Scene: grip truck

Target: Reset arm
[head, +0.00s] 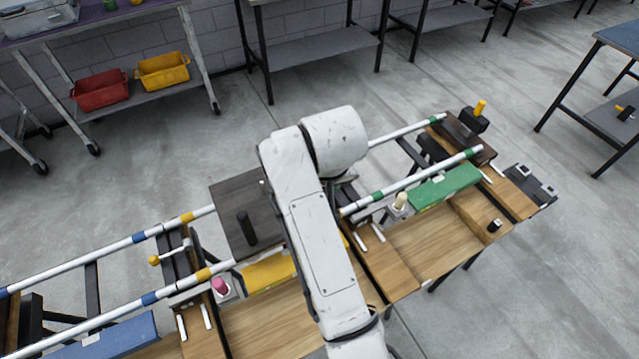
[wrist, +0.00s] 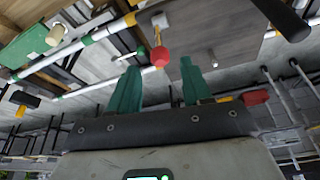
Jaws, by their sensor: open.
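My white arm (head: 322,235) reaches over the wooden bench in the head view and hides part of it. My gripper is hidden there behind the arm. In the wrist view my gripper (wrist: 158,68) has its two green fingers spread apart with nothing held between them. A red knob on a yellow stem (wrist: 160,55) shows beyond the gap between the fingers. I cannot tell how far it is from the fingertips.
White rails with coloured bands (head: 415,179) cross the bench. A green block (head: 445,187), a yellow block (head: 268,270), a blue block (head: 110,338) and a pink knob (head: 219,285) lie along it. Red (head: 99,91) and yellow bins (head: 162,71) stand on a shelf behind. Open floor lies between.

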